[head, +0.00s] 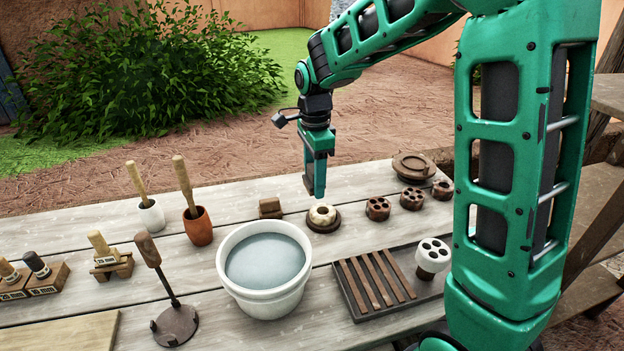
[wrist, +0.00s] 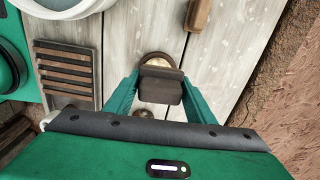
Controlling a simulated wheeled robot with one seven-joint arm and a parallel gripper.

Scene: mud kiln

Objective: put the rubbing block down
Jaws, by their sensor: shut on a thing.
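In the wrist view my gripper (wrist: 160,80) is shut on a dark brown block (wrist: 160,92), which I take as the rubbing block. The block sits between both green fingers, with a raised strip along one side. In the head view my gripper (head: 317,188) points down over the table, and its finger hides the block. Just below it stands a pale, mottled ring-shaped piece (head: 322,214) on a dark round base. In the wrist view the held block covers most of that piece. I cannot tell whether the block touches it.
A brown wooden block (head: 270,208) lies left of the ring piece. A white water bucket (head: 264,280) stands in front. Several brown holed pieces (head: 412,199) stand right. A slatted rack (head: 375,283) and a white holed piece (head: 433,255) are nearer. Bare planks lie between them.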

